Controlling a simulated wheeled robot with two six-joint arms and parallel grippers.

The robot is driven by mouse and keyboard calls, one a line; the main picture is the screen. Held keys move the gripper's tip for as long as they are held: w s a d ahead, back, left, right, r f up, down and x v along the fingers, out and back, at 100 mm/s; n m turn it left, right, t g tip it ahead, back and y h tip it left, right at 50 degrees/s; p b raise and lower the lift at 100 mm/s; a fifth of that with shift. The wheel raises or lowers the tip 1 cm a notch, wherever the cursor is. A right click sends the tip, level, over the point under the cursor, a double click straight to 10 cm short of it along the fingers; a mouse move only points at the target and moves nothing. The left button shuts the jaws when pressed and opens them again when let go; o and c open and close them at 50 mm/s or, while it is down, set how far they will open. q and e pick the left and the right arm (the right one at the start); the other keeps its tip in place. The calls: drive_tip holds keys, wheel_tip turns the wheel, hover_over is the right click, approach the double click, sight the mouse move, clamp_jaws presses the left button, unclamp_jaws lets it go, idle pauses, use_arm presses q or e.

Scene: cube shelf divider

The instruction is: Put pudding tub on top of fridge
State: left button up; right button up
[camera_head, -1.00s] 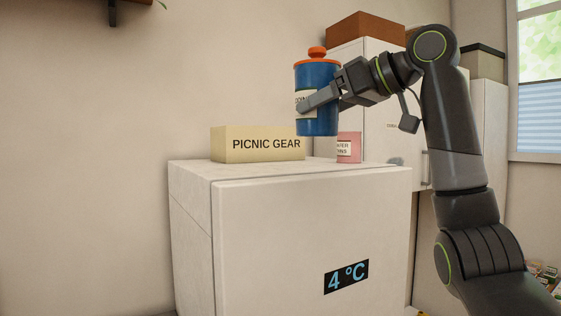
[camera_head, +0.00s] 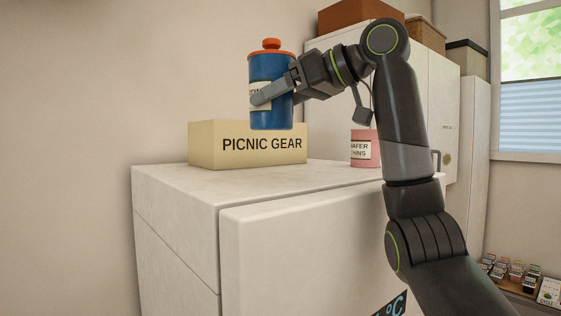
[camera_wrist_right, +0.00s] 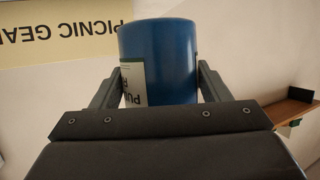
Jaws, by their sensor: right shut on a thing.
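The pudding tub (camera_head: 272,112) is a blue cylinder with an orange lid and a pale label. My right gripper (camera_head: 275,93) is shut on it and holds it upright, in front of the picnic gear box in the head view. The tub also shows between the two fingers in the right wrist view (camera_wrist_right: 160,60). The fridge (camera_head: 175,190) is white with a flat top, and its temperature display (camera_head: 393,306) is partly cut off at the lower edge. The tub's bottom appears above the fridge top, apart from it. My left gripper is not in view.
A cream PICNIC GEAR box (camera_head: 205,148) and a pink wafer thins tub (camera_head: 363,150) stand on the fridge top. The front left of the top is clear. White cabinets (camera_head: 330,75) with boxes on top stand behind. Small packets (camera_head: 515,272) lie at the lower right.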

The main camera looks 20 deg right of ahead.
sight(290, 128)
drive_tip(key=f, duration=0.2)
drive_tip(key=s+f, duration=0.1)
drive_tip(key=shift+d+f+p, duration=0.2)
drive_tip(key=shift+d+p, duration=0.05)
drive_tip(key=shift+p, duration=0.1)
drive_tip(key=shift+w+f, duration=0.3)
drive_tip(key=shift+f, duration=0.3)
drive_tip(key=shift+w+a+f+p, duration=0.15)
drive_tip(key=shift+f+p, duration=0.15)
drive_tip(key=shift+f, duration=0.4)
drive_tip(key=shift+s+f+p, duration=0.2)
drive_tip(key=shift+f+p, duration=0.15)
drive_tip(key=shift+f, duration=1.1)
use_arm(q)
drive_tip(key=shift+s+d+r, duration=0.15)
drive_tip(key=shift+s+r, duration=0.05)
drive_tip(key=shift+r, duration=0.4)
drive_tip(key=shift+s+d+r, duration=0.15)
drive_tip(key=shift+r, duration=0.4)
use_arm(e)
drive_tip(key=shift+f, duration=0.1)
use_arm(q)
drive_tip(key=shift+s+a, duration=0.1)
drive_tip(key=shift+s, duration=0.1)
use_arm(e)
drive_tip(key=o, duration=1.3)
